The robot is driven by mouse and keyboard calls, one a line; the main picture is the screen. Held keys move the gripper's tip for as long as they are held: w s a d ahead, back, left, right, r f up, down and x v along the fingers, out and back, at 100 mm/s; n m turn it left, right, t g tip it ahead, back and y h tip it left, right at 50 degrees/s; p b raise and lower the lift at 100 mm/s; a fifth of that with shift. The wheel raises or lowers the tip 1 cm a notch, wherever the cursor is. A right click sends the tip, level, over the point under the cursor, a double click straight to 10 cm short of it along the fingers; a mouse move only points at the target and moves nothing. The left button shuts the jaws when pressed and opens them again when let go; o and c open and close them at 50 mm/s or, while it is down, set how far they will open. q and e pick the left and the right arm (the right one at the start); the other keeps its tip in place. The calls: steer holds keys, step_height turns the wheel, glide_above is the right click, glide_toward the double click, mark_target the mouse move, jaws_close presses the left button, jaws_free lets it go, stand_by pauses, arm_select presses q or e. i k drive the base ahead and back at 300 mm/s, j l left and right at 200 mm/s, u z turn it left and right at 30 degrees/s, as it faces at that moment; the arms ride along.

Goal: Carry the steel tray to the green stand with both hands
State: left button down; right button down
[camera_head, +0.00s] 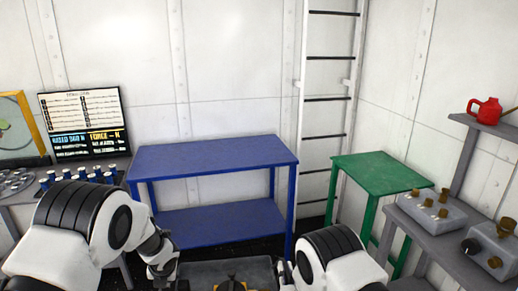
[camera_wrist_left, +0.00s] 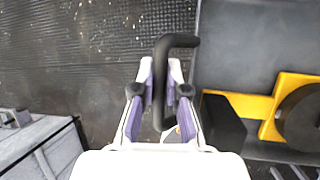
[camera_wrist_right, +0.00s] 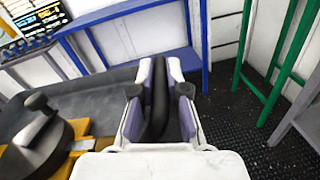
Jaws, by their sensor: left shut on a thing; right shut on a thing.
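The steel tray (camera_head: 205,272) is at the bottom of the head view, between my two arms, its near part cut off by the frame. A yellow and black object (camera_head: 238,284) lies in it. My left gripper (camera_wrist_left: 160,90) is shut on the tray's black left handle (camera_wrist_left: 182,41). My right gripper (camera_wrist_right: 160,88) is shut on the black right handle (camera_wrist_right: 157,105). The tray (camera_wrist_right: 88,100) is off the floor in the right wrist view. The green stand (camera_head: 380,172) is at the right of the head view, its top bare.
A blue two-level table (camera_head: 212,155) stands ahead, empty. A grey bench (camera_head: 440,236) with metal boxes (camera_head: 432,208) and a red can (camera_head: 485,111) on a shelf is at the right. A ladder (camera_head: 328,100) is on the back wall. A desk with a screen (camera_head: 85,122) is at the left.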

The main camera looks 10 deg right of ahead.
mark_target(379, 169)
steer(key=i, duration=0.95)
steer(key=i+j+z, duration=0.15)
steer(key=i+z, duration=0.3)
steer(key=i+j+z, duration=0.2)
steer(key=z, duration=0.25)
steer(key=i+j, duration=0.05)
